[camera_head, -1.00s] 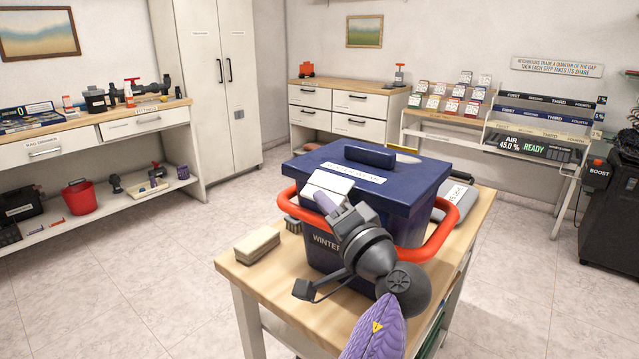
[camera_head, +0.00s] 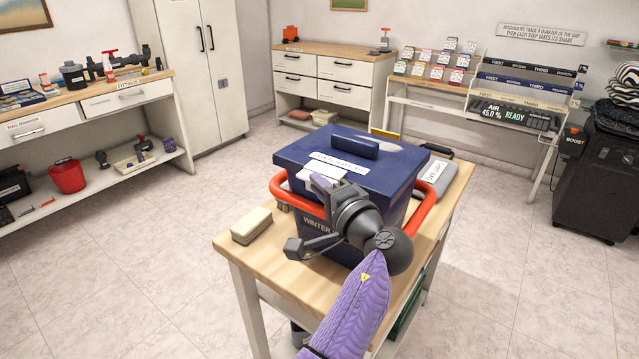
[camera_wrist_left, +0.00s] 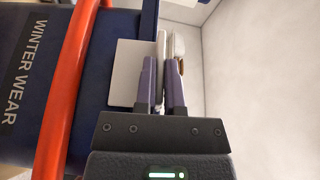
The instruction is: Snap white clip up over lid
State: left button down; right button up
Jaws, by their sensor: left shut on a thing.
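A dark blue box (camera_head: 332,240) marked "WINTER WEAR" stands on the small wooden-topped table. Its blue lid (camera_head: 398,172) rests on top. The white clip (camera_head: 310,174) is at the lid's front edge; in the left wrist view its white plate (camera_wrist_left: 125,72) lies against the box side. My left gripper (camera_head: 322,186) is at this edge, its purple fingers (camera_wrist_left: 161,80) shut on a thin white part of the clip. The gripper body hides part of the box front. My right gripper is not in view.
An orange-red handle (camera_head: 425,213) loops around the box, close to my left gripper. A tan block (camera_head: 251,226) lies left of the box on the table (camera_head: 262,262). A grey case (camera_head: 437,176) lies behind right. Open floor surrounds the table.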

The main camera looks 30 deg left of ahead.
pick_arm(q)
jog(key=c, duration=0.7)
grip_release()
jog(key=p+v, duration=0.1)
jog(key=v, duration=0.9)
